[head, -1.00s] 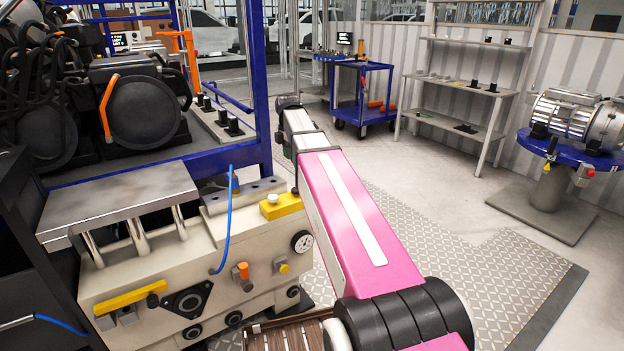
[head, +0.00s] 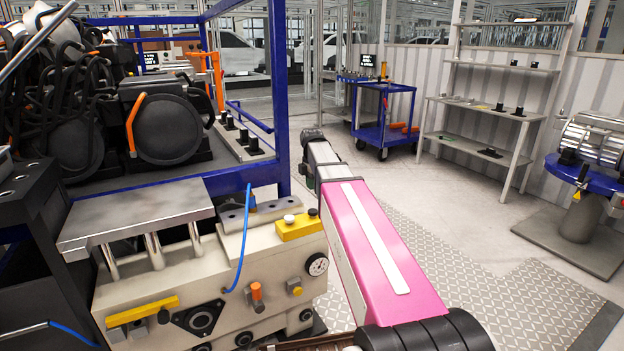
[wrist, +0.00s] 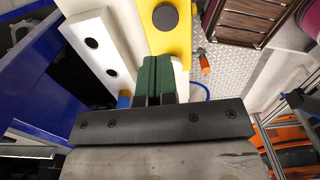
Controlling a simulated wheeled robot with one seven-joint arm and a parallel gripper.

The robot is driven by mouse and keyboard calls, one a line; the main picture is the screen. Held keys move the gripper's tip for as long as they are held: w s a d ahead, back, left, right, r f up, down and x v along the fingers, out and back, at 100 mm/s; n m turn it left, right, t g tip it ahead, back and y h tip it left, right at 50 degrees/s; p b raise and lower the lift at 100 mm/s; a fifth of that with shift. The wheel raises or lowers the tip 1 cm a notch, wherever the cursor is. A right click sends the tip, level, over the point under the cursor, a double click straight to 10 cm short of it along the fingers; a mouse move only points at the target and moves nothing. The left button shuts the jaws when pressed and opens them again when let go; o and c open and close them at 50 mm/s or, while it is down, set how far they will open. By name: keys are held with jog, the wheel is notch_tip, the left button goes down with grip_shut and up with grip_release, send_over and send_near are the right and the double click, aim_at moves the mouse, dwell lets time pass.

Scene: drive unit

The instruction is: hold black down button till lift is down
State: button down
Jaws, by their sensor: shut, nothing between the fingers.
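The black button (wrist: 165,17) is a round dark disc on a yellow control box (wrist: 182,45) in the wrist view. In the head view the button (head: 312,212) shows at the right end of the yellow box (head: 300,229), beside a white button (head: 289,219). My gripper (wrist: 158,60) has green fingers closed together with nothing between them. In the wrist view the fingertips appear just below the button, with a visible gap. In the head view my pink arm mostly hides the gripper. A metal plate (head: 140,215) stands raised on pillars; I cannot tell whether it is the lift.
The cream machine body (head: 255,275) carries a gauge (head: 317,264), an orange knob (head: 257,292) and a blue cable (head: 243,240). A blue frame (head: 280,90) rises behind it. A blue trolley (head: 384,115) and shelves (head: 490,105) stand beyond open floor.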

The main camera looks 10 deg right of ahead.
aim_at(312, 210)
notch_tip(312, 210, down, 9)
jog(key=shift+f, duration=0.1)
dwell(0.3)
